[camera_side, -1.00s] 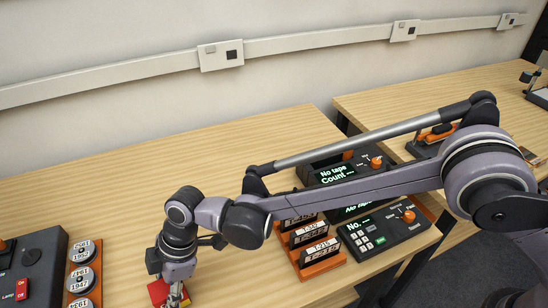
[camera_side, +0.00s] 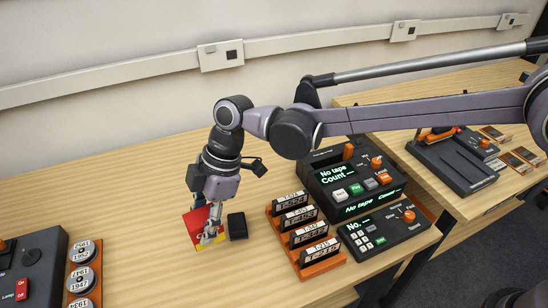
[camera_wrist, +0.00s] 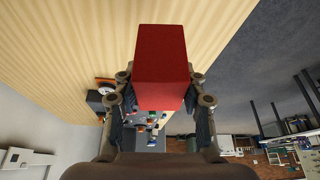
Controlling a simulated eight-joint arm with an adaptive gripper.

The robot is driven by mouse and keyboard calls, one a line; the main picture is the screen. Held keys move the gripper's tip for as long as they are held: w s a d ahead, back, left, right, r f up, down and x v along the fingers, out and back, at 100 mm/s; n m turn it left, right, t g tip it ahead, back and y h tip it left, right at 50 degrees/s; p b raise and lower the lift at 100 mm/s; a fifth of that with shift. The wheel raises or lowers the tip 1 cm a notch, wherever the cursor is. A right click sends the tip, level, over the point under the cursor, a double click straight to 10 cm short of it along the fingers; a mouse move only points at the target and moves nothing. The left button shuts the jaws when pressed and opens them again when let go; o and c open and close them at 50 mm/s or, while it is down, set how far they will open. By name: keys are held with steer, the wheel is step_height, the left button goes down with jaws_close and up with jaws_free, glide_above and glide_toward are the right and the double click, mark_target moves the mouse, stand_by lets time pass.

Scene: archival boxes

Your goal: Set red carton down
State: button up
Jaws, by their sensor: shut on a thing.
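The red carton (camera_wrist: 160,68) is a plain red block between the two fingers of my gripper (camera_wrist: 162,110) in the wrist view. In the side view, my gripper (camera_side: 208,236) points down over the table, with red carton (camera_side: 193,222) showing around the fingers. A yellow patch shows beside the red; I cannot tell whether it belongs to the carton or lies under it. My gripper is shut on the carton. The fingers hide part of it, and I cannot tell whether its underside touches the table.
A small black box (camera_side: 237,226) stands close to the right of my gripper. An orange rack (camera_side: 318,268) of labelled tapes and black consoles (camera_side: 384,230) stand further right. Round labelled reels (camera_side: 82,277) sit at the left. The wooden table (camera_side: 120,210) behind is bare.

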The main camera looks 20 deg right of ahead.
steer(key=w+d+m, duration=0.2)
steer(key=w+d, duration=0.5)
steer(key=w, duration=0.2)
steer(key=shift+t, duration=0.3)
steer(key=a+f, duration=0.2)
steer(key=a, duration=0.1)
steer(key=s+a+f, duration=0.1)
steer(key=a+f, duration=0.1)
steer(key=a, duration=0.2)
steer(key=s+a+f, duration=0.1)
steer(key=a+f, duration=0.1)
steer(key=a, duration=0.1)
steer(key=shift+s+a+f, duration=0.15)
steer(key=shift+a+f, duration=0.1)
steer(key=shift+a, duration=0.05)
steer(key=shift+f, duration=2.05)
steer(key=shift+f, duration=0.1)
steer(key=o, duration=1.2)
steer(key=shift+c, duration=0.2)
